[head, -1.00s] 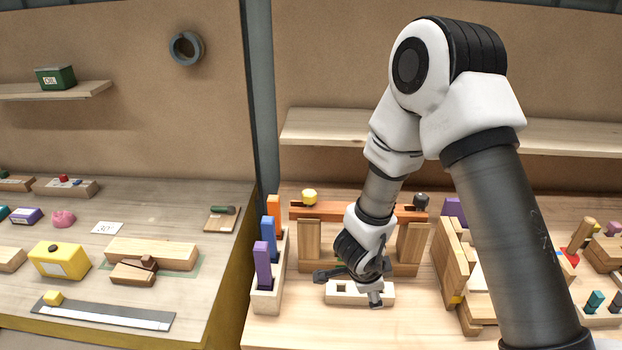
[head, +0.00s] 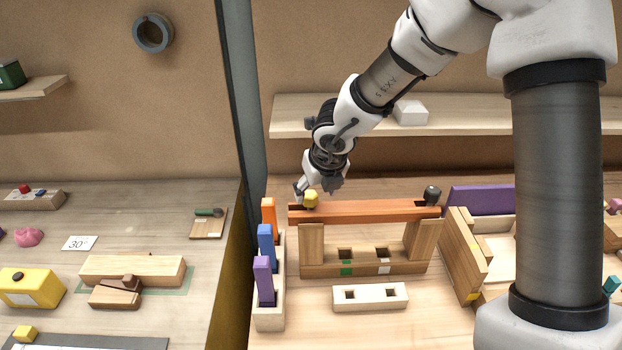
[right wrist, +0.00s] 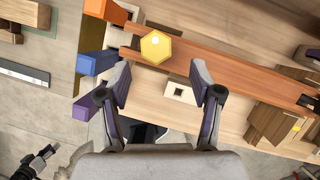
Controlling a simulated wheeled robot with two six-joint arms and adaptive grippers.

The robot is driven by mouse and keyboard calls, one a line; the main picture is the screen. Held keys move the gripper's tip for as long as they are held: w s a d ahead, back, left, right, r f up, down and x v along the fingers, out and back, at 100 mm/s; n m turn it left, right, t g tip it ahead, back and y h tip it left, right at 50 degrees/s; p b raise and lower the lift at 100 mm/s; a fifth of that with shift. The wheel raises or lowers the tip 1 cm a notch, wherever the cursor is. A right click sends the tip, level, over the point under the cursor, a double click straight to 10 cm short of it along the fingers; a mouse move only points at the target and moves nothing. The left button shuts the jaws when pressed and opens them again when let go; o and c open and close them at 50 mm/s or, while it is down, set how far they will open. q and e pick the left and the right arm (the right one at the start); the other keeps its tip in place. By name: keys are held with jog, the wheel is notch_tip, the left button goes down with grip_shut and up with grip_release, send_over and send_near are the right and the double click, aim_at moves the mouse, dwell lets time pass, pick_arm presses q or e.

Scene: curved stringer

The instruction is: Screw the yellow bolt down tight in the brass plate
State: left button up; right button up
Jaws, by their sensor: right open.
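The yellow bolt (head: 311,199) has a hexagonal head and stands at the left end of the reddish-brown beam (head: 365,212). In the right wrist view the bolt (right wrist: 156,47) shows from above. I cannot make out a separate brass plate; the bolt head and gripper cover that spot. A dark gripper, seemingly my left (right wrist: 42,158), shows small at the lower left, low down.
A dark knob (head: 432,194) stands at the beam's right end. Orange, blue and purple blocks (head: 263,280) stand in a holder at left. A pale block with two holes (head: 370,297) lies in front. A wooden stand (head: 465,255) is at right.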

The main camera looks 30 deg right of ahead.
aim_at(311, 195)
jog(key=w+f, duration=0.4)
jog(key=shift+w+d+f, duration=0.1)
jog(key=shift+f, duration=0.15)
jog(key=shift+s+r, duration=0.1)
jog(key=shift+s, duration=0.1)
jog(key=shift+s+r, duration=0.25)
jog(key=shift+s, duration=0.15)
jog(key=shift+c, duration=1.4)
jog(key=shift+s+r, duration=0.15)
jog(key=shift+s, duration=0.15)
jog(key=c, duration=0.5)
grip_shut()
pick_arm(q)
jog(key=shift+w+f, duration=0.55)
jog(key=shift+f, duration=0.05)
pick_arm(e)
jog(key=shift+w, duration=0.1)
